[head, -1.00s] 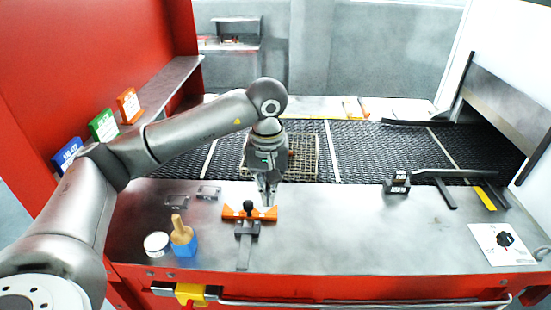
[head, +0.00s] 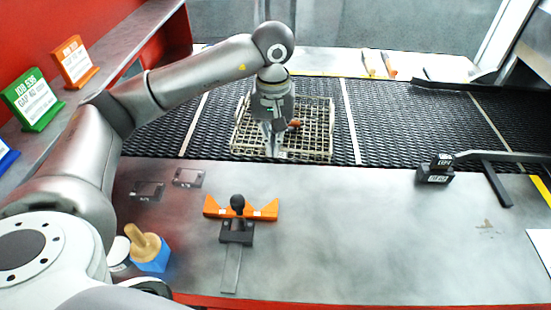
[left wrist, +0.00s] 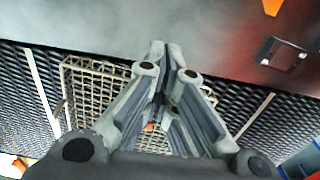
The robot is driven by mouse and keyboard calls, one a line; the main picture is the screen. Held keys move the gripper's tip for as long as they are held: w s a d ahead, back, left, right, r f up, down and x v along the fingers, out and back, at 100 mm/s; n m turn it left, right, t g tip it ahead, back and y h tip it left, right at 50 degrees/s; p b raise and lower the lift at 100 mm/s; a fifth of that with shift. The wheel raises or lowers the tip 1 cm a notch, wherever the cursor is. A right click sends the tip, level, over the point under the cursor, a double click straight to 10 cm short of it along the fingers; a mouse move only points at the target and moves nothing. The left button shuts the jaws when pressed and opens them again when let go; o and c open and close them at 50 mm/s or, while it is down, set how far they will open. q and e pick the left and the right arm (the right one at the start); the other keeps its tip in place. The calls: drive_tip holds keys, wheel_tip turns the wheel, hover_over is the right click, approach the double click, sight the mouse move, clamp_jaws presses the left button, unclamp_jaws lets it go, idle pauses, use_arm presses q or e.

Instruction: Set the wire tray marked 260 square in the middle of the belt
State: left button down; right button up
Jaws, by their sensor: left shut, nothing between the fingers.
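The wire tray (head: 314,138) is a pale, square-meshed grid lying on the black mesh belt (head: 390,125), between two pale cross lines. A small orange piece shows on it beside the gripper; no 260 marking can be read. My left gripper (head: 272,148) points down over the tray's near part, its fingers closed and empty. It hides some of the mesh, and contact with the tray cannot be told. In the left wrist view the fingertips (left wrist: 158,50) meet, with the tray (left wrist: 88,92) behind them. My right gripper is not in view.
On the steel bench in front stand an orange V-shaped fixture (head: 213,208) with a black knob, a brush with a blue block (head: 152,257), and black stamp-like blocks (head: 435,175). Coloured job cards (head: 32,97) stand on the left shelf. The bench's middle right is clear.

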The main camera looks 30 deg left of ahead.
sight(275, 167)
use_arm(q)
wheel_tip(275, 167, down, 11)
drive_tip(key=p, duration=0.3)
drive_tip(key=shift+w+r, duration=0.1)
drive_tip(key=shift+r, duration=0.1)
drive_tip(key=shift+w+a+r+p, duration=0.1)
drive_tip(key=shift+w+a+p, duration=0.25)
drive_tip(key=shift+w, duration=0.2)
drive_tip(key=shift+w+a+p, duration=0.2)
drive_tip(key=shift+w+p, duration=0.1)
drive_tip(key=shift+w, duration=0.25)
drive_tip(key=shift+w+a+p, duration=0.3)
drive_tip(key=shift+w+a, duration=0.05)
drive_tip(key=shift+w, duration=0.45)
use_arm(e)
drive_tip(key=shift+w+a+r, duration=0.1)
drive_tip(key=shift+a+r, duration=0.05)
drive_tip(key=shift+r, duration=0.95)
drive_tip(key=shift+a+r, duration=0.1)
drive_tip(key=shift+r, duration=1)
